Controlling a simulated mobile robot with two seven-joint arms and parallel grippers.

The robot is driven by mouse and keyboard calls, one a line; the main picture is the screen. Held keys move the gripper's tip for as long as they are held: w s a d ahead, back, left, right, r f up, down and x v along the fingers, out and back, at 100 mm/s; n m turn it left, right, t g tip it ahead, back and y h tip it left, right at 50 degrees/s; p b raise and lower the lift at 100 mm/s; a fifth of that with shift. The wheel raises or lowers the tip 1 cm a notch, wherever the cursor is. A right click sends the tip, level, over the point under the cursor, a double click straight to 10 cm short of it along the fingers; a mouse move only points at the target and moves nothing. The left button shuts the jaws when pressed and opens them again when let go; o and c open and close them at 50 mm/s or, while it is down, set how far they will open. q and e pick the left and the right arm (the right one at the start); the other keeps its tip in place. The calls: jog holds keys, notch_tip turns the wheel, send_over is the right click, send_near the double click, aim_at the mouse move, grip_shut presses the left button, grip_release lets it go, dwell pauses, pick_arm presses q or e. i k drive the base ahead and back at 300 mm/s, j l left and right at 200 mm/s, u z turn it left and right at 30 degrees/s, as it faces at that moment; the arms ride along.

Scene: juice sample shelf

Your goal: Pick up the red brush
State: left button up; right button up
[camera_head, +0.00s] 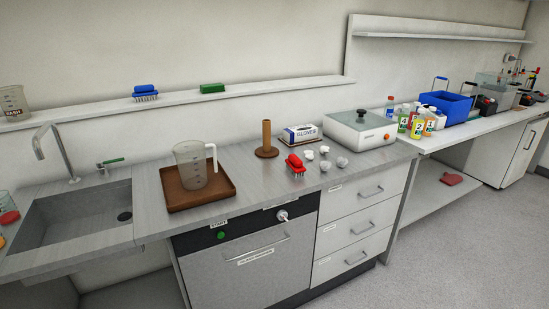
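The red brush (295,164) lies on the grey counter, near its front edge and above the dishwasher-like front panel. Its pale bristles point down onto the counter. It is right of the brown tray and in front of the brown wooden post. Nothing covers it. Neither of my grippers shows in the head view.
A brown tray (170,197) with a clear jug (191,166) stands to the left. Crumpled white pieces (324,150) lie just right of the brush. The post (266,137), glove box (300,132) and scale-like device (361,130) stand behind. A blue brush (145,90) sits on the wall shelf.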

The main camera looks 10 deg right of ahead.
aim_at(295, 165)
jog(key=i+l+u, duration=0.15)
jog(key=i, duration=0.25)
jog(key=i+l+u, duration=0.2)
jog(key=i+l, duration=0.2)
